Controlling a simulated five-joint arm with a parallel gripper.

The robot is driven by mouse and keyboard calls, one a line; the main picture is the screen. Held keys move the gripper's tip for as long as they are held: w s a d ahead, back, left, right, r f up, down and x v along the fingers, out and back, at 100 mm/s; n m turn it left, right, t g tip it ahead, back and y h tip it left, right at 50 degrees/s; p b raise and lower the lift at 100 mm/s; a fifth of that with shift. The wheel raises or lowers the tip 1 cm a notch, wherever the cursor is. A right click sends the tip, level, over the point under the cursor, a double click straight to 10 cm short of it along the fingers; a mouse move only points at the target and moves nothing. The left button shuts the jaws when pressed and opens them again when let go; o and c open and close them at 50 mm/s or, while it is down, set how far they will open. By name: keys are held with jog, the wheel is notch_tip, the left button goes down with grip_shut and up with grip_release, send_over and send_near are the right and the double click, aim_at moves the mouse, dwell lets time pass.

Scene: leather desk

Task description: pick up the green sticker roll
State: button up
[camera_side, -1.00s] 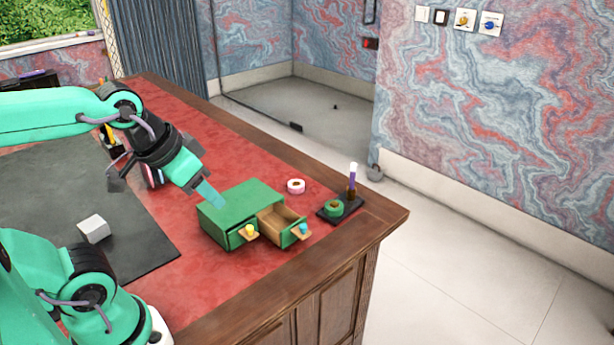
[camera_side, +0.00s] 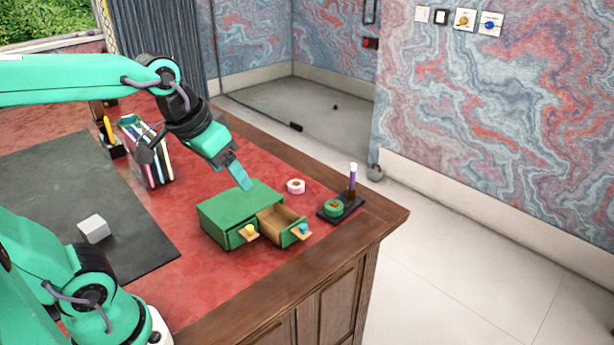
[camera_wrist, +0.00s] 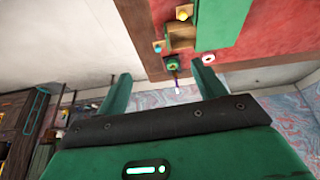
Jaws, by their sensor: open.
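The green sticker roll (camera_side: 334,207) lies on a small black tray (camera_side: 325,214) near the desk's far right corner. It also shows in the wrist view (camera_wrist: 172,64), ahead of and between the two fingers. My gripper (camera_side: 246,185) is in the air over the green drawer box (camera_side: 222,208), to the left of the roll and apart from it. In the wrist view my gripper (camera_wrist: 160,85) has its fingers wide apart with nothing between them.
The drawer box has two drawers pulled out, with a yellow knob (camera_side: 250,229) and a blue knob (camera_side: 304,228). A pink-white roll (camera_side: 296,186) lies behind it. A purple-and-white stick (camera_side: 352,177) stands upright on the tray. A white cube (camera_side: 94,228) sits on the dark mat (camera_side: 140,262).

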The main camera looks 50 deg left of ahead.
jog(key=w+n+g, duration=0.1)
jog(key=w, duration=0.8)
jog(key=n+g, duration=0.3)
jog(key=g, duration=0.1)
send_over(334, 202)
jog(key=f, duration=1.6)
jog(key=shift+s+d+f, duration=0.1)
jog(key=shift+s+d, duration=0.05)
jog(key=shift+s, duration=0.15)
jog(key=shift+w+f, duration=0.3)
jog(key=shift+f, duration=4.15)
jog(key=c, duration=1.1)
jog(key=shift+o, duration=0.2)
